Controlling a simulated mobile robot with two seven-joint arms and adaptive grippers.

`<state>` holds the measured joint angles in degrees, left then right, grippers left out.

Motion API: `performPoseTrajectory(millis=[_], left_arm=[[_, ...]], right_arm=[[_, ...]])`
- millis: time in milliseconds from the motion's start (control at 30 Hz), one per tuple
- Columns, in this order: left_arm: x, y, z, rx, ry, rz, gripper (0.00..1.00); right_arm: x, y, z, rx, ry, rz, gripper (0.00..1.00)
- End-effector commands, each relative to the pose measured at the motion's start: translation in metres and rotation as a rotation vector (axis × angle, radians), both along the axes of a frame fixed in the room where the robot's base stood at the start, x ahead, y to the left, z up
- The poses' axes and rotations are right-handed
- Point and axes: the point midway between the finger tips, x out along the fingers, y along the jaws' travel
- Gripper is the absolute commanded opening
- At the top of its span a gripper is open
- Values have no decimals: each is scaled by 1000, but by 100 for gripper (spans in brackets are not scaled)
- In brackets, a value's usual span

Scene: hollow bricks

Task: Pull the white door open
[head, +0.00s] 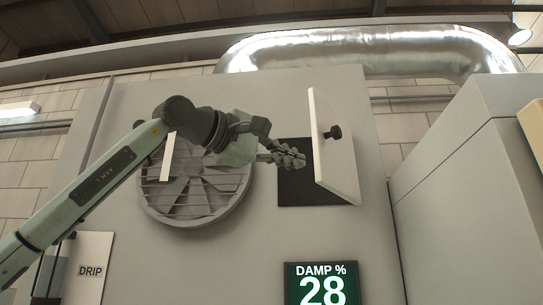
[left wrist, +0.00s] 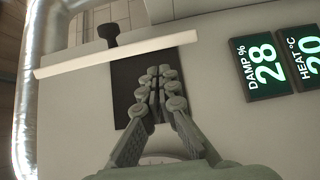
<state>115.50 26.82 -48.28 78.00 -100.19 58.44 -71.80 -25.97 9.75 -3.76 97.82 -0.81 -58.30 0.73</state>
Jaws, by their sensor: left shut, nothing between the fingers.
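The white door (head: 337,165) stands swung out from the wall of the grey cabinet, beside a dark square opening (head: 296,188). A black knob (head: 333,132) sticks out of the face turned away from my left gripper. My left gripper (head: 299,159) is shut and empty, in front of the opening and left of the door. In the left wrist view, the door (left wrist: 120,54) shows nearly edge-on as a white strip, with the knob (left wrist: 109,32) beyond it. The fingertips (left wrist: 160,73) lie over the dark opening (left wrist: 127,80), on the door's inner side; contact with the door cannot be told.
A round grey fan grille (head: 200,200) is behind my left arm. A green "DAMP %" display (head: 321,285) is below the opening. A large grey cabinet (head: 460,190) stands at the right. A shiny duct (head: 370,48) runs above. The wall between door and display is clear.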

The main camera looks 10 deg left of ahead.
Motion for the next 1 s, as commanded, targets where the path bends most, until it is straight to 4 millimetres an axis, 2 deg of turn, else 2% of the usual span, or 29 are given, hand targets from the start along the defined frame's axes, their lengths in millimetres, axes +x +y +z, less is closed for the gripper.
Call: performPoseTrajectory(millis=[133,600,700,833,1000], left_arm=[[-6,-10,0,0,0,-1,0],[-10,-16,-2,4,-1,13,0],[-18,-28,-4,8,0,56,0],[-32,-48,-3,6,-5,128,0],[-41,-67,0,0,0,137,0]], right_arm=[[-2,0,-2,0,4,1,0],[-3,0,-5,-1,8,0,0],[8,2,17,-3,-18,-1,0],[13,3,40,-8,-29,-5,0],[12,2,45,-10,-26,-6,0]])
